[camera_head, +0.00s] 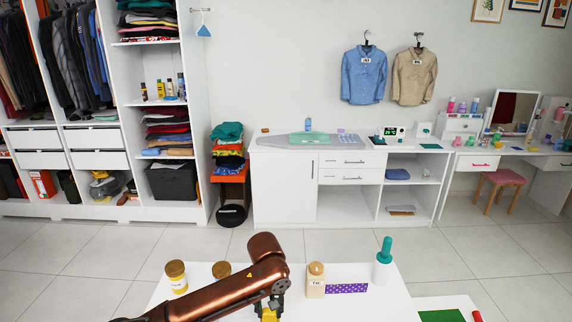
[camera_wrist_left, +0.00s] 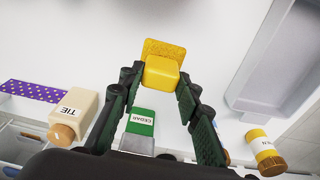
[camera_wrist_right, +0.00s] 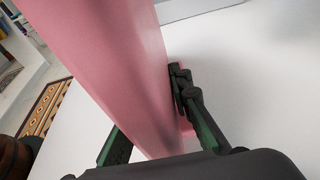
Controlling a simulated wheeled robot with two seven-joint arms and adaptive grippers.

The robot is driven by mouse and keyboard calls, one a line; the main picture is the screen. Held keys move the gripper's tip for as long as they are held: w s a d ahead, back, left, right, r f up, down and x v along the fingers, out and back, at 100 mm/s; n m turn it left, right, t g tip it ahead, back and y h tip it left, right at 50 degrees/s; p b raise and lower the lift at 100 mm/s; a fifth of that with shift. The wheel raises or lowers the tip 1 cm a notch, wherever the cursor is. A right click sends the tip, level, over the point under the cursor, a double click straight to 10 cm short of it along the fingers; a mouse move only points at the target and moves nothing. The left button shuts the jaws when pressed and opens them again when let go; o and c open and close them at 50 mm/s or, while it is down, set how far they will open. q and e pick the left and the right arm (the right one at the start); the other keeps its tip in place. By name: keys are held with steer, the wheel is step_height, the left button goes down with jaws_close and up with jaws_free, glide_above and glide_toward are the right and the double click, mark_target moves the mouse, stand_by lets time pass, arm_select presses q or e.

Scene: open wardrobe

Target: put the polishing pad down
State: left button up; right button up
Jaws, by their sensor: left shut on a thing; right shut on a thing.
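The polishing pad (camera_wrist_left: 162,70) is yellow, a small block with a flat rough plate behind it. My left gripper (camera_wrist_left: 158,85) has its fingertips on both sides of the block and is shut on it, over the white table top. I cannot tell whether the pad touches the surface. In the head view my left gripper (camera_head: 268,302) is at the bottom edge, with some yellow showing. My right gripper (camera_wrist_right: 150,120) is shut on a large pink object (camera_wrist_right: 105,60), partly cut off in the right wrist view. The right gripper is out of the head view.
A teal-topped bottle (camera_head: 383,262) stands at the table's right. White surface between them is clear.

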arm_select(q)
steer(key=shift+f, duration=4.9)
steer(key=shift+f, duration=0.1)
steer(key=o, duration=1)
steer(key=r, duration=0.7)
steer(key=s+r, duration=0.1)
steer(key=r, duration=0.3)
steer(key=shift+s+r, duration=0.1)
steer(key=shift+o, duration=0.5)
steer(key=shift+s+r, duration=0.1)
steer(key=shift+r, duration=0.2)
steer(key=shift+o, duration=0.2)
steer(key=shift+s+d, duration=0.2)
steer(key=shift+w+a+f, duration=0.1)
steer(key=shift+w+f, duration=0.2)
steer(key=shift+f, duration=1.65)
steer(key=shift+w+a+f, duration=0.1)
steer(key=shift+w+f, duration=0.25)
steer(key=shift+f, duration=1.65)
steer(key=shift+w+a+f, duration=0.1)
steer(key=shift+w+f, duration=0.2)
steer(key=shift+f, duration=1.65)
